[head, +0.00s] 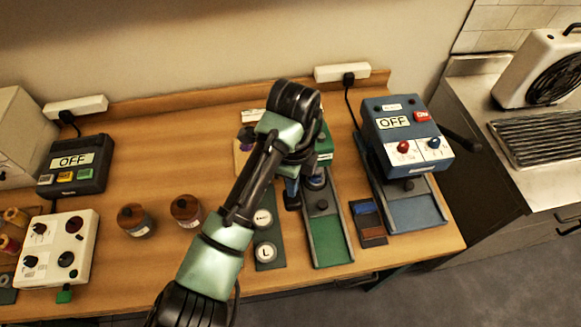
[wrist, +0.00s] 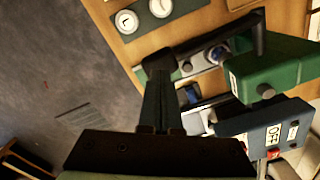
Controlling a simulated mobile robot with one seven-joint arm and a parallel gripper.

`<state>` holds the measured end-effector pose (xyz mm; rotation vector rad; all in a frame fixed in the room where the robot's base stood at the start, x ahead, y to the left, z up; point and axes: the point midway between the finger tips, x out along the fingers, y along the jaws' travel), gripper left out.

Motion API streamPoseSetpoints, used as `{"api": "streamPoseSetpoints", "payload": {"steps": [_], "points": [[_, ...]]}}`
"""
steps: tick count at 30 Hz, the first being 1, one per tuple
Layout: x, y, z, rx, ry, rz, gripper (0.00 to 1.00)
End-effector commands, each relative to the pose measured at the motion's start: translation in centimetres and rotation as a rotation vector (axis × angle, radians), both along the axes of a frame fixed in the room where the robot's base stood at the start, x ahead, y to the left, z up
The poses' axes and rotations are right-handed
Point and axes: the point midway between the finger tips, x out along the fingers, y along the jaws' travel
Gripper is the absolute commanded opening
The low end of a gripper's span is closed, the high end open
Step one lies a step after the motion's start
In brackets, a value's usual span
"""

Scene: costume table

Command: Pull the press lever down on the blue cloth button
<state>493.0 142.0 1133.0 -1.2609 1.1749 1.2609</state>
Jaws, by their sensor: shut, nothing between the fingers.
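The green press (head: 324,142) stands right of the middle of the table, partly hidden behind my arm. In the wrist view its green head (wrist: 275,75) is at the right, with a black lever (wrist: 205,42) reaching left to a dark end. A small round blue-and-silver piece, seemingly the cloth button (wrist: 219,54), sits below the head; it shows dimly in the head view (head: 315,181). My gripper (wrist: 160,80) is shut and empty, its fingertips at or very near the lever's end; contact cannot be told. In the head view my gripper (head: 292,197) is left of the press.
A blue machine (head: 402,125) reading OFF stands right of the press, with a small tray (head: 368,222) between. A plate with round lettered discs (head: 265,218) lies left. Two brown-topped jars (head: 186,209) and control boxes (head: 60,245) are further left. The table's front edge is close.

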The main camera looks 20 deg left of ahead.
Motion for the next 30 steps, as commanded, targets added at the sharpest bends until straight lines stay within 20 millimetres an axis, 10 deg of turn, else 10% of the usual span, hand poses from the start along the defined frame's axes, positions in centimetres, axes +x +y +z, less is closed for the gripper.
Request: {"api": "streamPoseSetpoints", "payload": {"steps": [30], "points": [[0.0, 0.0, -3.0, -0.001, 0.001, 0.0, 0.0]]}}
